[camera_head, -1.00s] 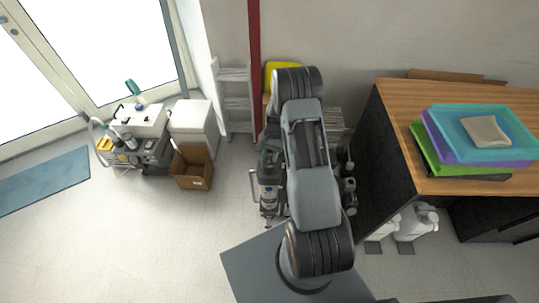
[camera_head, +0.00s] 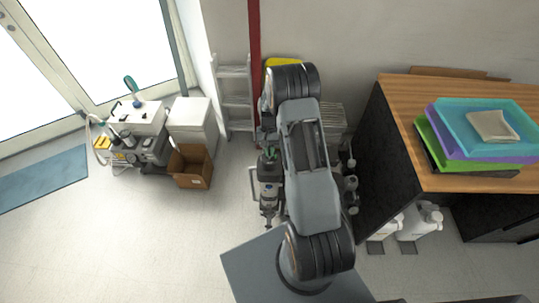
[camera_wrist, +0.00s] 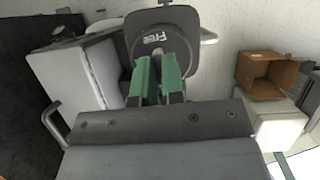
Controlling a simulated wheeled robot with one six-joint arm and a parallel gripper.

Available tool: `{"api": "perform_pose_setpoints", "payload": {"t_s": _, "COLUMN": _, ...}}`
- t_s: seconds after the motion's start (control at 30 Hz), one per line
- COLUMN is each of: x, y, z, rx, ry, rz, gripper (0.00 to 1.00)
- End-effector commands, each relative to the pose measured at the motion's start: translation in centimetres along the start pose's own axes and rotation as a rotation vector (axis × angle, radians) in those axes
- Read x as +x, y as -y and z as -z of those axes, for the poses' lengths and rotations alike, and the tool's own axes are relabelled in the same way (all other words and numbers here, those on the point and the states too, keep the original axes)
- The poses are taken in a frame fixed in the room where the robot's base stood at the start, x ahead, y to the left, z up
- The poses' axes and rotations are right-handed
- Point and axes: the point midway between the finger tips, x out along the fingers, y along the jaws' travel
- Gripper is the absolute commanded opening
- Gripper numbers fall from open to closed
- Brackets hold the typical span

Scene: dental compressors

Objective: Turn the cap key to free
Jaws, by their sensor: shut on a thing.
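In the wrist view, a dark rounded plate (camera_wrist: 160,22) carries the white word "Free". Green parts (camera_wrist: 146,75) stand side by side in front of it, at the jaws of my gripper (camera_wrist: 159,90). My gripper is shut on the cap key, but I cannot tell which green surfaces are key and which are finger. The key's base is hidden behind the jaws. My arm hides much of that area.
A cardboard box (camera_head: 191,167) and a white cabinet (camera_head: 190,123) stand left, beside another machine (camera_head: 137,150). A grey ladder (camera_head: 236,97) leans at the wall. A wooden desk (camera_head: 400,95) with stacked trays stands right, white jugs (camera_head: 420,219) below.

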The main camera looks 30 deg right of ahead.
Motion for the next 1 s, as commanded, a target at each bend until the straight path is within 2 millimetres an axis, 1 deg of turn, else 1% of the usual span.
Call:
{"api": "perform_pose_setpoints", "payload": {"t_s": 0.03, "x": 0.36, "y": 0.11, "z": 0.17, "rx": -0.041, "ry": -0.002, "rz": -0.016, "gripper": 0.00}}
{"api": "perform_pose_setpoints", "payload": {"t_s": 0.13, "x": 0.12, "y": 0.07, "z": 0.04, "rx": -0.086, "ry": 0.000, "rz": -0.035, "gripper": 0.00}}
{"api": "perform_pose_setpoints", "payload": {"t_s": 0.4, "x": -0.01, "y": 0.03, "z": -0.04, "rx": -0.088, "ry": 0.001, "rz": -0.037, "gripper": 0.00}}
{"api": "perform_pose_setpoints", "payload": {"t_s": 0.43, "x": -0.01, "y": 0.03, "z": -0.04, "rx": -0.088, "ry": 0.001, "rz": -0.037, "gripper": 0.12}}
{"api": "perform_pose_setpoints", "payload": {"t_s": 0.67, "x": -0.01, "y": 0.03, "z": -0.03, "rx": -0.087, "ry": 0.001, "rz": -0.036, "gripper": 0.34}}
{"api": "perform_pose_setpoints", "payload": {"t_s": 0.9, "x": -0.06, "y": 0.04, "z": -0.02, "rx": -0.087, "ry": 0.000, "rz": -0.036, "gripper": 0.35}}
{"api": "perform_pose_setpoints", "payload": {"t_s": 1.0, "x": -0.55, "y": 0.08, "z": 0.05, "rx": -0.087, "ry": -0.002, "rz": -0.036, "gripper": 0.35}}
